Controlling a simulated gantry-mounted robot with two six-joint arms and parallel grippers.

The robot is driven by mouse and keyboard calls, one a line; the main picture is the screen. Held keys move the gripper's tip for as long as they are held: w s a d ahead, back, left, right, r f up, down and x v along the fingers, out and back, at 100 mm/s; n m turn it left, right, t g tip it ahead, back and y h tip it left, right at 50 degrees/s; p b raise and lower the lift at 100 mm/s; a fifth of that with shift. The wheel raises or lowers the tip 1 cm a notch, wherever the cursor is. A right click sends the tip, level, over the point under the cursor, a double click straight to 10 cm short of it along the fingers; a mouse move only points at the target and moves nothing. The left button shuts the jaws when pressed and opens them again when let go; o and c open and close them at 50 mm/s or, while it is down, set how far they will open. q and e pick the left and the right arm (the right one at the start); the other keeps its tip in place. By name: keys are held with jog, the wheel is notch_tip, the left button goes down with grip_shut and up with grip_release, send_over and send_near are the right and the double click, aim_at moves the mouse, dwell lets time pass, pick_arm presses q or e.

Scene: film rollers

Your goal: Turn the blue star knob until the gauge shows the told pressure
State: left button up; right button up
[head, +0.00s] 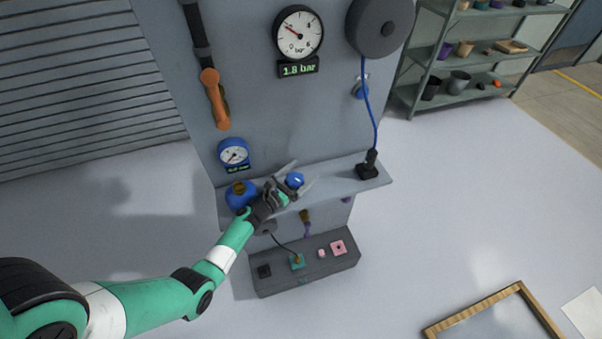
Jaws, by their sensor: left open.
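My left gripper (303,175) is open at the grey shelf, its two fingers spread to either side of a small blue knob (295,180). I cannot tell if the fingers touch it, and its star shape is too small to make out. The large round white gauge (298,31) is high on the grey panel, with its needle pointing to the upper left. The green readout (298,68) below it shows 1.8 bar. A smaller blue-rimmed gauge (234,153) is lower left; its readout is too small to read. My right gripper is not in view.
A blue rounded body (240,194) sits at the shelf's left, close to my left wrist. A black fixture (368,167) with a blue hose stands at its right. A grey box (306,264) lies below. An orange handle (214,98) hangs on the panel.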

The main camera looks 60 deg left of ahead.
aim_at(296, 185)
pick_arm(q)
jog(key=shift+r, duration=0.1)
jog(key=shift+r+p, duration=0.35)
notch_tip(296, 185, up, 4)
jog(key=p, duration=0.3)
jog(key=shift+s+d+f, duration=0.1)
jog(key=shift+s+f, duration=0.05)
jog(key=s+d+r+p, duration=0.1)
jog(key=p, duration=0.1)
jog(key=s+d+r+p, duration=0.1)
jog(key=r+p, duration=0.1)
jog(key=s+d+r+p, duration=0.1)
jog(key=r, duration=0.1)
jog(key=shift+s+d+r+p, duration=0.15)
jog(key=shift+d+r+p, duration=0.15)
jog(key=shift+p, duration=0.1)
jog(key=s+d+r+p, duration=0.2)
jog(key=s+d, duration=0.4)
jog(key=shift+d+r, duration=0.25)
jog(key=shift+r, duration=0.15)
